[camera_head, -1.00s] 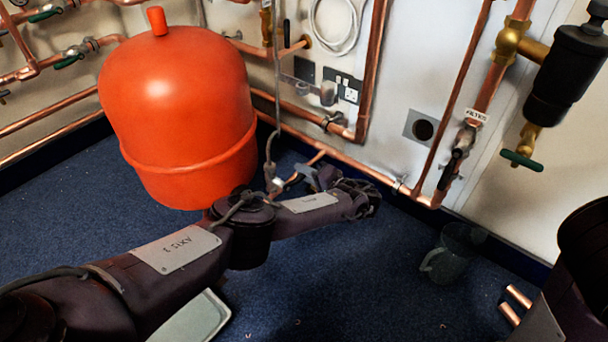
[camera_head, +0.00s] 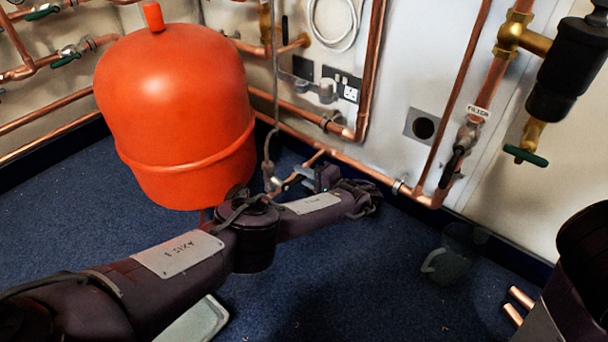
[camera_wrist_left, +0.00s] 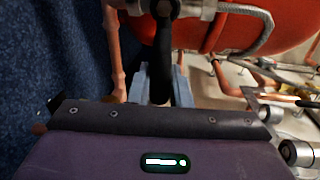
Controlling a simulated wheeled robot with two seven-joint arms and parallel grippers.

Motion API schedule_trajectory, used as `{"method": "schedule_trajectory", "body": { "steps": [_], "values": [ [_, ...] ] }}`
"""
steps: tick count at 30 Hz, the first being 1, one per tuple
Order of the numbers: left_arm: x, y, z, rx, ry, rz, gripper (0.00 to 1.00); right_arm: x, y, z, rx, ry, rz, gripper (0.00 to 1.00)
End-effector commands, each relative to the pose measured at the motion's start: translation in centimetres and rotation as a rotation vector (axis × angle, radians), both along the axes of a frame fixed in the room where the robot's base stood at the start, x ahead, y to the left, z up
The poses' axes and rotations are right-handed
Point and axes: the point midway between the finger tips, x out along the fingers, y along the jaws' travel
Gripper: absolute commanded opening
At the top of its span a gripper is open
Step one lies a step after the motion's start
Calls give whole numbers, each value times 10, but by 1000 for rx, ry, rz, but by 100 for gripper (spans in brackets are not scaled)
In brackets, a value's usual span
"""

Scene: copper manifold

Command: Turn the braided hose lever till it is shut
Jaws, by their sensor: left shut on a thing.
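The braided hose (camera_head: 276,110) hangs beside the red vessel (camera_head: 185,110) and runs down to a valve fitting (camera_head: 271,182) near its lower right side. In the left wrist view the braided hose (camera_wrist_left: 262,32) curves in front of the vessel. The black lever (camera_wrist_left: 161,55) points down from its metal valve (camera_wrist_left: 178,10), between my grey fingers. My left gripper (camera_wrist_left: 161,88) is shut on this lever. In the head view the left gripper (camera_head: 298,173) is small beside the fitting, and its hold on the lever is too small to make out. My right gripper is out of view.
Copper pipes (camera_head: 400,187) run low along the wall. A second black lever (camera_head: 452,166) and a green-handled valve (camera_head: 525,156) are at the right. A dark jug (camera_head: 452,258) stands on the blue floor. A pale tray (camera_head: 196,322) lies beneath my left arm.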

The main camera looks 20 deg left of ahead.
Motion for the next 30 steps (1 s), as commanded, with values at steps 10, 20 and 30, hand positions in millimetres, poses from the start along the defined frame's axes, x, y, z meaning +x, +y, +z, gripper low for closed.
{"method": "schedule_trajectory", "body": {
  "steps": [10,20,30],
  "values": [
    [-1,-1,-3,-2,4,-4,36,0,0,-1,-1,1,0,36],
    [-10,-29,4,-4,5,-7,36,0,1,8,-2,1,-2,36],
    [-25,-71,8,-2,6,-6,36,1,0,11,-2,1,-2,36]
  ]
}}
